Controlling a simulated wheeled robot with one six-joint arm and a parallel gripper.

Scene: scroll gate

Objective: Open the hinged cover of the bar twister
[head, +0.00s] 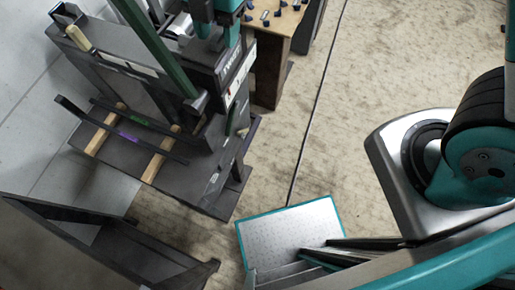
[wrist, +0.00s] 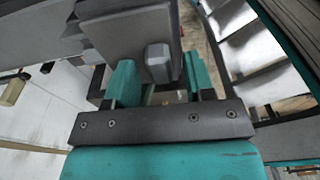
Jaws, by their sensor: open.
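The bar twister (head: 165,100) is the dark grey machine at the upper left of the head view. In the wrist view, a grey plate (wrist: 120,35) with a block-like grey knob (wrist: 158,62) fills the upper middle; I cannot tell for certain that this plate is the hinged cover. My gripper (wrist: 157,78) is open, with one teal finger on each side of the knob. Whether either finger touches the knob is unclear. In the head view, teal parts show at the machine's top, but I cannot clearly make out my gripper there.
A long green bar (head: 155,45) slants across the machine. Wooden strips (head: 162,154) lie on its dark base. A wooden table (head: 272,45) with small items stands behind it. A dark frame (head: 110,235) is at the lower left. A pale teal-edged panel (head: 290,232) lies low in the middle.

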